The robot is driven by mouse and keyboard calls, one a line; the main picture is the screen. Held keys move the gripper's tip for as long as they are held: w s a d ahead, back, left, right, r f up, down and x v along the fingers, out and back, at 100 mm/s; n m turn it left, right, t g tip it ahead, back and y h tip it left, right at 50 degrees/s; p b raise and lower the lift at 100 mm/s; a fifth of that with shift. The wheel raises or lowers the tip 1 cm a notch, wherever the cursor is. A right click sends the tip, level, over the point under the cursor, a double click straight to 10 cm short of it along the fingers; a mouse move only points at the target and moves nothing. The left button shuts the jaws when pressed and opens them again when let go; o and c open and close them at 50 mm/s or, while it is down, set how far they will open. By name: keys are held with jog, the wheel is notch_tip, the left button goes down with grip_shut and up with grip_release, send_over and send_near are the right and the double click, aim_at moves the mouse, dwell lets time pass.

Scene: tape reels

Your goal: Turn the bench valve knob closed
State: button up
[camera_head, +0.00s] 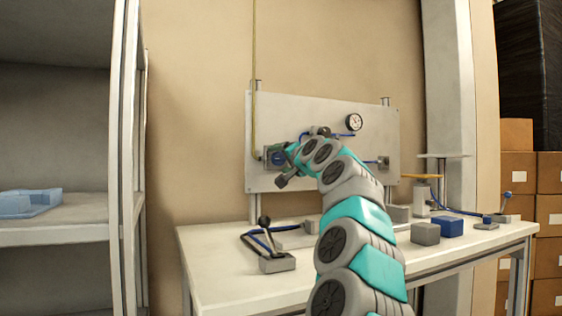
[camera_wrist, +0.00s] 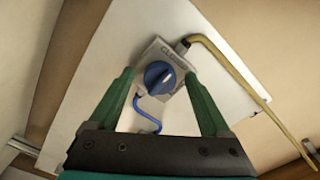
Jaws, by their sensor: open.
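The blue valve knob (camera_wrist: 158,75) sits on a grey square plate (camera_wrist: 176,58) fixed to the white upright panel (camera_wrist: 225,88). The plate carries the word CLOSED along its upper edge in the wrist view, with a further marking at its right, partly hidden. A pale mark crosses the knob's face; I cannot tell exactly which marking it points at. My gripper (camera_wrist: 160,74) is open, its green fingers on either side of the knob, with no clear contact. In the head view the knob (camera_head: 278,158) shows just left of my gripper, which is partly hidden by my arm.
A yellow pipe (camera_wrist: 225,62) runs from the plate, and a blue hose (camera_wrist: 150,120) hangs by the knob. A gauge (camera_head: 354,121) is on the panel. The bench (camera_head: 215,262) below holds a lever block (camera_head: 275,258) and blue and grey blocks. Shelves (camera_head: 70,232) stand left.

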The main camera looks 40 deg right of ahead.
jog(key=v, duration=0.7)
jog(key=shift+s+a+b, duration=0.15)
jog(key=shift+s+b, duration=0.2)
jog(key=shift+b, duration=0.1)
jog(key=shift+s, duration=0.15)
dwell(0.4)
